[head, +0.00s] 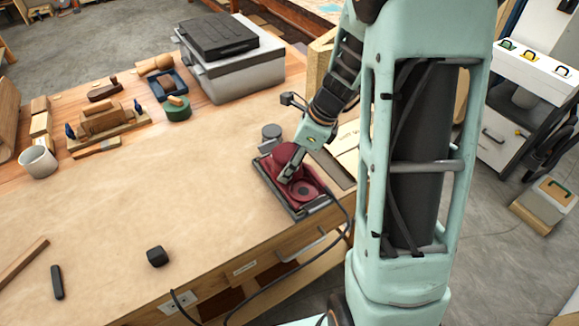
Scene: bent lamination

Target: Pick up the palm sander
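A dark red power tool with a black base and a cord, which looks like the palm sander (307,191), lies near the right front edge of the workbench (185,195). My gripper (289,178) reaches down over its left, rounded part from above. The fingers overlap the red body in the picture. I cannot tell whether they touch it or are closed on it. My gripper and wrist hide part of the tool's top.
A grey cylinder (271,133) stands just behind the sander. A small black block (157,257) and a dark stick (57,282) lie at the front left. The bench middle is clear.

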